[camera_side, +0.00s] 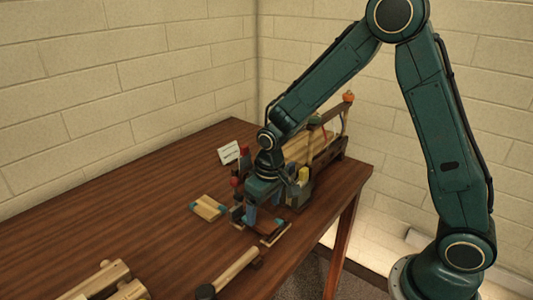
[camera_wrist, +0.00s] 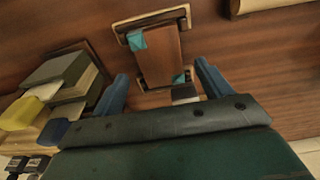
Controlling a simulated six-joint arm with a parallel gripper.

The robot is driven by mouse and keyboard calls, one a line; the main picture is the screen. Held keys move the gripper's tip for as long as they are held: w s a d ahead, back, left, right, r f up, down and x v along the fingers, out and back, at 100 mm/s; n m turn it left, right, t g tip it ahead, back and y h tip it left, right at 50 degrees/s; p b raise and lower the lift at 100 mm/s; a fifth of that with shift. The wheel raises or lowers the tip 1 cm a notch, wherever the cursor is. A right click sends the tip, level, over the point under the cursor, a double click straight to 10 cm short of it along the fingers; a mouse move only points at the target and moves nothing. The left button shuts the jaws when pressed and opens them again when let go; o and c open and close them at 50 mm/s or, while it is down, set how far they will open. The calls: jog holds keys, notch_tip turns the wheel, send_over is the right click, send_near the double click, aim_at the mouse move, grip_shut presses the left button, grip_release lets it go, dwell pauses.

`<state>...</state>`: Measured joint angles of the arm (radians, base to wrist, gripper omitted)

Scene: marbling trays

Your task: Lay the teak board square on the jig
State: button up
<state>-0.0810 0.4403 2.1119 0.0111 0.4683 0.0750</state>
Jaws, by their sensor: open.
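A reddish-brown board with teal corners (camera_wrist: 162,58), which looks like the teak board, lies flat between pale wooden strips of the jig (camera_wrist: 152,19) in the wrist view. Its far edge runs roughly along the far strip; I cannot tell whether it is exactly square. In the side view the board (camera_side: 268,225) shows partly below my gripper, near a pale strip of the jig (camera_side: 277,236). My gripper (camera_wrist: 162,70) is open, its blue fingers apart on either side of the board's near part. In the side view my gripper (camera_side: 264,216) is low over the table and hides part of the board.
A pale wooden piece with teal corners (camera_side: 208,207) lies to the left. A box with yellow and blue items (camera_wrist: 62,85) stands close left of my fingers in the wrist view. A dark-ended wooden roller (camera_side: 230,272) lies in front.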

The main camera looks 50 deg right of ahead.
aim_at(269, 223)
notch_tip(269, 223, up, 9)
jog(key=s, duration=0.1)
dwell(0.4)
jog(key=shift+s+r, duration=0.1)
dwell(0.4)
jog(key=s+d+r+t, duration=0.1)
jog(key=s+r, duration=0.4)
jog(key=s, duration=0.5)
jog(key=s+d+r+t, duration=0.2)
jog(key=s+r, duration=0.4)
jog(key=s, duration=0.5)
jog(key=shift+s+r+t, duration=0.2)
jog(key=shift+r+t, duration=0.1)
jog(key=shift+t, duration=0.3)
